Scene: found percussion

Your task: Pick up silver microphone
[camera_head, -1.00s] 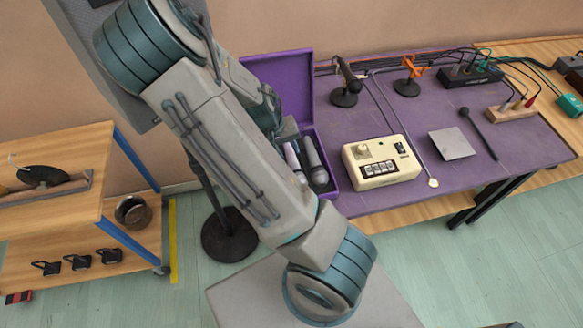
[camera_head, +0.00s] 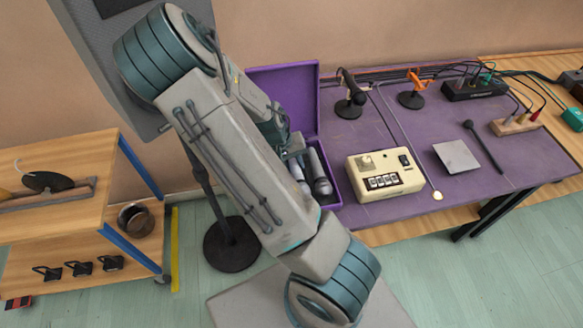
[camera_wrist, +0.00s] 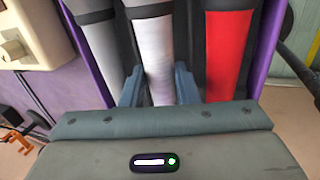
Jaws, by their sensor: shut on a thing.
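A purple case (camera_head: 329,203) on the purple table holds several microphones. In the wrist view my gripper (camera_wrist: 158,88) is shut on the middle one, a silver-white microphone (camera_wrist: 152,50), with a finger on each side of its handle. It also shows in the head view (camera_head: 296,170), partly covered by my arm. A greyer microphone (camera_wrist: 101,50) lies to its left in the wrist view, and a red one (camera_wrist: 229,50) to its right. The microphone ends nearest my palm are hidden. I cannot tell whether the held one is clear of the case.
The case's raised lid (camera_head: 285,95) stands behind my gripper. A cream box (camera_head: 385,173) sits right of the case. Microphone stands (camera_head: 350,95) and (camera_head: 412,90), and a grey plate (camera_head: 457,156), are farther along. A floor stand (camera_head: 231,243) is left of the table.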

